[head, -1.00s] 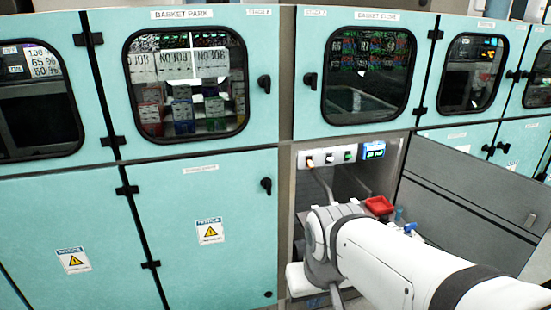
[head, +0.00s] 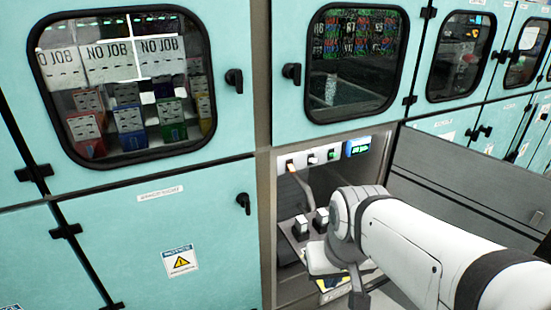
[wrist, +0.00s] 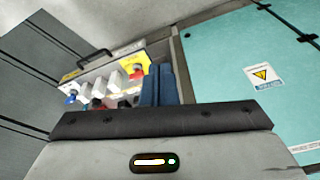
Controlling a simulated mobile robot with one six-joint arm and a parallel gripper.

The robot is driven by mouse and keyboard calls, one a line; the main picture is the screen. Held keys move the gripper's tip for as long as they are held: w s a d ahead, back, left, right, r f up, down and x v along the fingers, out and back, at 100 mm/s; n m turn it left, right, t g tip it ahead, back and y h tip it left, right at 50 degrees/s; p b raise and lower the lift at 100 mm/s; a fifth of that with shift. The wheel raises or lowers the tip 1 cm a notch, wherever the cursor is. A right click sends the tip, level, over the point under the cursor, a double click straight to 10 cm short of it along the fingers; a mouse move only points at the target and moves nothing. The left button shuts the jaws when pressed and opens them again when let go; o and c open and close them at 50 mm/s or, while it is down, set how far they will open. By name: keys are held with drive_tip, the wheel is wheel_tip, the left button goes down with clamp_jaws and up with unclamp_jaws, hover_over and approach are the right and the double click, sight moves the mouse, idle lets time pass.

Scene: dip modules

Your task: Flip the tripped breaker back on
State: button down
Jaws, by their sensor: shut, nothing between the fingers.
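In the wrist view, my gripper (wrist: 161,72) shows as two dark blue fingers close together, with nothing between them. Just left of it is a yellow-edged panel (wrist: 72,75) carrying several white blocks (wrist: 116,80), a red part (wrist: 137,72) and a blue knob (wrist: 70,98). The fingertips appear beside the panel; I cannot tell whether they touch it. No breaker can be made out clearly as tripped. In the head view, my arm reaches into an open bay and hides the gripper.
In the head view, a white strip (head: 325,157) with small switches and a lit display (head: 357,147) spans the bay top. Two black-and-white devices (head: 301,226) stand below. Teal cabinet doors (head: 130,240) close the left.

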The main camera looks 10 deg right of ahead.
drive_tip(key=w+a+f+m+t+y+b, duration=0.1)
drive_tip(key=w+a+f+m+y+b, duration=0.1)
drive_tip(key=w+a+m+y+b, duration=0.3)
drive_tip(key=w+a+f+m+y+b, duration=0.1)
drive_tip(key=w+a+f+m+y, duration=0.1)
drive_tip(key=w+m, duration=0.35)
drive_tip(key=w+a+f+m+t+y+b, duration=0.1)
drive_tip(key=w+a+f+m+y+b, duration=0.25)
drive_tip(key=w, duration=0.35)
drive_tip(key=w+d+f+m+t+h+b, duration=0.1)
drive_tip(key=w+d+f+m+t+b, duration=0.1)
drive_tip(key=w+d+m+t, duration=0.2)
drive_tip(key=w+d+f+m+t+h+b, duration=0.2)
drive_tip(key=w+d+f+m+t, duration=0.1)
drive_tip(key=w+m, duration=0.5)
drive_tip(key=w+d+f+m+t+h+b, duration=0.1)
drive_tip(key=w+d+f+m+t, duration=0.2)
drive_tip(key=w, duration=0.7)
drive_tip(key=shift+w+d+f+m+t+b, duration=0.15)
drive_tip(key=shift+d+m+t, duration=0.3)
drive_tip(key=shift+d, duration=0.3)
drive_tip(key=shift+d+m+t+b, duration=0.1)
drive_tip(key=shift+d+m+t, duration=0.35)
drive_tip(key=shift+d, duration=0.35)
drive_tip(key=shift+w+d+f+m+t+b, duration=0.15)
drive_tip(key=shift+d+m+t, duration=0.3)
drive_tip(key=shift+d, duration=0.3)
drive_tip(key=shift+w+d+m+h, duration=0.1)
drive_tip(key=shift+d+m+h, duration=0.25)
drive_tip(key=shift+d, duration=0.05)
